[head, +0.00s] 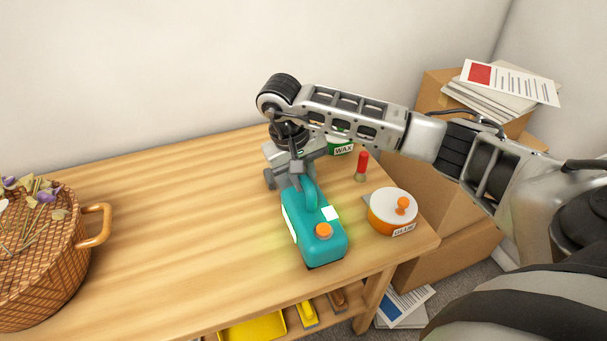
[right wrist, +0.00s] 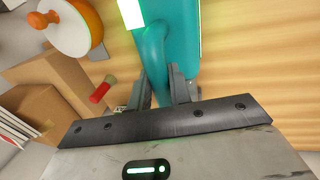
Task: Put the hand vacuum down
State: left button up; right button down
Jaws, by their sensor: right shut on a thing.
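The hand vacuum is a teal box-like body (head: 318,232) with an orange button and a looped handle, at the right part of the wooden table (head: 185,215) in the head view. My right gripper (head: 297,182) comes from above and behind and is shut on the vacuum's handle. In the right wrist view the teal handle (right wrist: 153,55) runs between the two fingers (right wrist: 165,88). The vacuum appears upright, at or just above the tabletop; I cannot tell whether it touches. My left gripper is not in view.
An orange glue pot (head: 393,211) with a white lid stands close right of the vacuum. Behind it are a red-handled tool (head: 361,167) and a green wax tin (head: 340,146). A wicker basket (head: 45,255) is at far left. The table's middle is clear. Cardboard boxes (head: 440,215) stand right.

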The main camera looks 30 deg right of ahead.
aim_at(292, 198)
jog(key=c, duration=1.7)
grip_release()
jog(key=shift+f, duration=0.15)
jog(key=o, duration=0.4)
jog(key=shift+r, duration=0.25)
jog(key=shift+a+r, duration=0.15)
jog(key=shift+r, duration=0.2)
jog(key=v, duration=1.1)
jog(key=shift+r, duration=0.15)
